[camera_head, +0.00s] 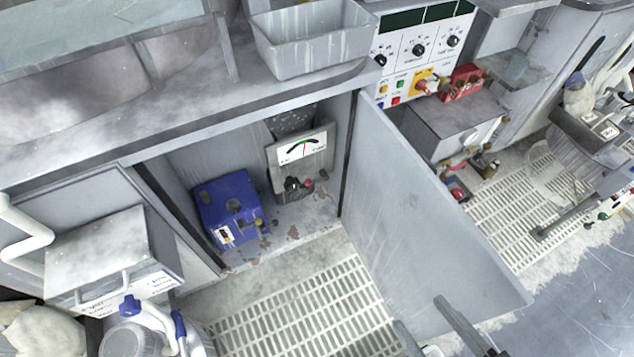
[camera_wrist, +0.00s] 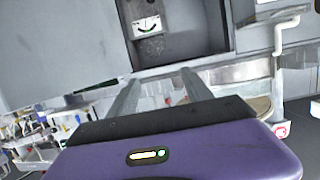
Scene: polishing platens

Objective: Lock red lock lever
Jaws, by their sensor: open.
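I cannot tell for certain which part is the red lock lever. In the head view, a red-tipped handle (camera_head: 424,86) stands on a yellow plate of the control panel, beside a red box (camera_head: 464,82). A small red part (camera_head: 308,183) also sits below the gauge (camera_head: 303,148) inside the open cabinet. My gripper (camera_head: 418,312) is at the bottom right in front of the cabinet door, open and empty. Its two spread fingers also show in the wrist view (camera_wrist: 161,79), pointing toward the cabinet, with nothing between them. It is apart from all these red parts.
The grey cabinet door (camera_head: 430,220) stands open on the right. A blue box (camera_head: 228,207) sits inside the cabinet. A slotted floor grate (camera_head: 300,310) lies in front. A grey tray (camera_head: 312,45) rests on the counter above. A control panel (camera_head: 400,62) stands at the upper right.

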